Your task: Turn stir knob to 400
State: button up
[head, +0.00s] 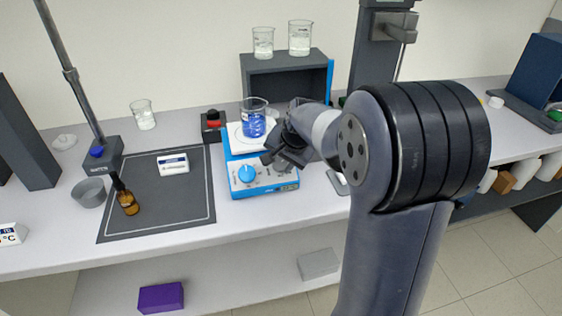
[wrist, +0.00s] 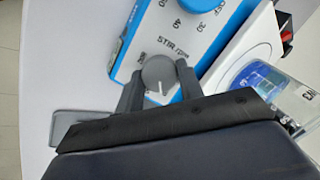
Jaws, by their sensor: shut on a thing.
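The stir knob (wrist: 158,72) is a grey round knob with a white pointer line, beside the printed "STIR rpm" label. In the wrist view my gripper (wrist: 159,82) has one finger on each side of it and is shut on it. The pointer line points down in that picture, toward my gripper's body. The scale marks around the knob are mostly hidden or too small to read. In the head view my gripper (head: 284,158) is over the right front of the blue and white stirrer (head: 262,190) and mostly hides the knob.
A beaker of blue liquid (head: 253,122) stands on the stirrer's plate, close to my gripper. A blue knob (head: 247,173) is left of the stir knob. A brown bottle (head: 127,201) and a white display unit (head: 173,163) are on the dark mat (head: 150,222) at left.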

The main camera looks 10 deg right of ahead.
jog(key=m+t, duration=0.1)
jog(key=m, duration=0.5)
jog(key=shift+d+m+y, duration=0.1)
jog(key=shift+m+y, duration=0.2)
jog(key=shift+y, duration=0.1)
dwell(0.4)
jog(key=o, duration=1)
jog(key=shift+s, duration=0.1)
jog(key=v, duration=1)
jog(key=shift+s+r, duration=0.25)
jog(key=shift+f, duration=0.1)
